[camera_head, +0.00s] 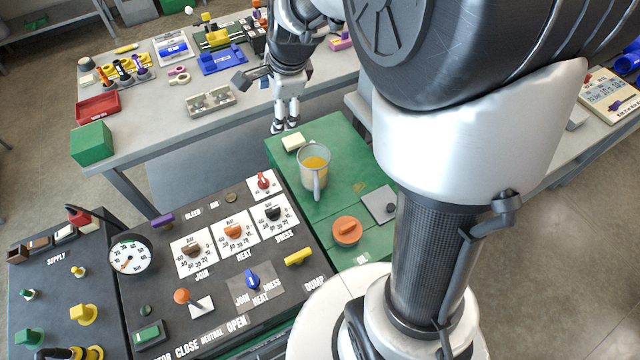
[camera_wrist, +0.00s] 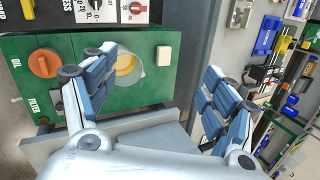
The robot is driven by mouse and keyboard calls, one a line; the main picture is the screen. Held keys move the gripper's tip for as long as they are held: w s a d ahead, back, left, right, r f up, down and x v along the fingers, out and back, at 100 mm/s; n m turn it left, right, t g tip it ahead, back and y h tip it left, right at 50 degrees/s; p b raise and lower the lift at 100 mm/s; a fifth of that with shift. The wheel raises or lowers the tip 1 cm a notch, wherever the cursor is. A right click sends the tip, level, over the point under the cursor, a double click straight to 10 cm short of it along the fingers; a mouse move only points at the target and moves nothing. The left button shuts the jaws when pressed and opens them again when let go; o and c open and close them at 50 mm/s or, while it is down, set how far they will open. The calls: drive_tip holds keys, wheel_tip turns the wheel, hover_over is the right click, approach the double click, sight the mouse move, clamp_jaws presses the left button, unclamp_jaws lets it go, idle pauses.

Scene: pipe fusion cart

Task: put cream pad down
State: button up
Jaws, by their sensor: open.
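The cream pad (camera_head: 293,142) is a small pale block lying flat on the far left end of the green cart top (camera_head: 335,140). My gripper (camera_head: 285,128) is just beyond the pad, pointing down at the cart's far edge, with nothing between its fingers. In the wrist view the open fingers (camera_wrist: 150,75) are wide apart. The pad (camera_wrist: 163,56) shows there past the fingertips, beside the jug, apart from both fingers. No part of the pad looks hidden.
A clear jug (camera_head: 313,172) with yellow liquid stands close to the pad. An orange knob (camera_head: 347,231) and a grey plate (camera_head: 379,204) are nearer on the cart. The black control panel (camera_head: 215,275) adjoins at left. A grey table (camera_head: 150,130) with trays stands behind.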

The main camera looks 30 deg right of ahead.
drive_tip(key=s+a+r+n, duration=0.2)
drive_tip(key=s+r+n, duration=0.1)
drive_tip(key=s+n, duration=0.7)
drive_tip(key=s+a+r+n, duration=0.2)
drive_tip(key=s+n, duration=0.7)
drive_tip(key=s, duration=0.8)
drive_tip(key=shift+r+n+h, duration=0.3)
drive_tip(key=shift+r+n, duration=0.1)
drive_tip(key=shift+r, duration=0.4)
drive_tip(key=shift+a, duration=0.1)
wheel_tip(320, 180, down, 3)
drive_tip(key=b, duration=0.2)
drive_tip(key=shift+r+b, duration=0.2)
drive_tip(key=shift+b, duration=0.1)
drive_tip(key=shift+o, duration=0.2)
